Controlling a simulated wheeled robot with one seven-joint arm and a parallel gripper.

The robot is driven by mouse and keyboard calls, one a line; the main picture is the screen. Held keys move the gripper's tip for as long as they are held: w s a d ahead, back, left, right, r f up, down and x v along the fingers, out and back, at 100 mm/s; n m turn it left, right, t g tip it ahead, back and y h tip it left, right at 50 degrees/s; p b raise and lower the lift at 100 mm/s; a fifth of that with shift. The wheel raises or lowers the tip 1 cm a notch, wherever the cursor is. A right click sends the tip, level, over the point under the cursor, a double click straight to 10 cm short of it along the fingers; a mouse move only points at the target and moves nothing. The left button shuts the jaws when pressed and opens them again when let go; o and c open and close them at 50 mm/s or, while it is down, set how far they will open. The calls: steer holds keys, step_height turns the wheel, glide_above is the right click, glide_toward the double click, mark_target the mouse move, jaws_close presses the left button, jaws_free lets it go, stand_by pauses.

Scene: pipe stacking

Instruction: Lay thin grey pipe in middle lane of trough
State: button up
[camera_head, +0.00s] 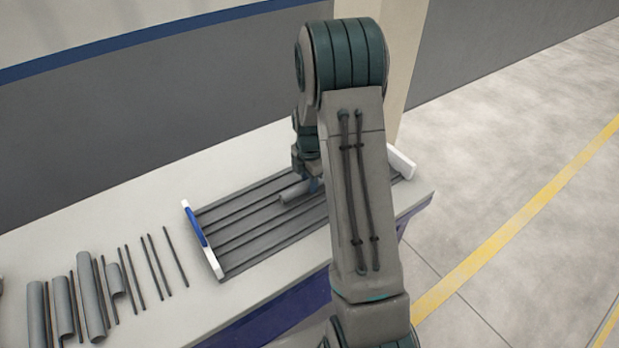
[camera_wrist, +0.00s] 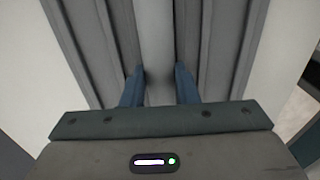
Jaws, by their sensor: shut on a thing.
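The trough (camera_head: 232,222) is a dark grey tray with raised ribs forming lanes, lying on the table with a blue-and-white end piece at its left and a white one at its right. My gripper (camera_wrist: 160,82) is shut on a grey pipe (camera_wrist: 156,30), with a blue finger on each side of it. The pipe's end also shows in the head view (camera_head: 292,193), at about the trough's middle lane, lying along the lanes. My arm hides the rest of it. I cannot tell whether the pipe touches the trough floor.
On the table (camera_head: 150,205) left of the trough, several grey pipes (camera_head: 92,295) of differing lengths lie among thin dark rods (camera_head: 175,257). A grey wall stands behind the table. My arm covers the trough's right part.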

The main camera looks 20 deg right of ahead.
steer(key=shift+f, duration=0.5)
steer(key=o, duration=1)
steer(key=shift+o, duration=0.2)
step_height(320, 180, up, 14)
steer(key=shift+p, duration=0.3)
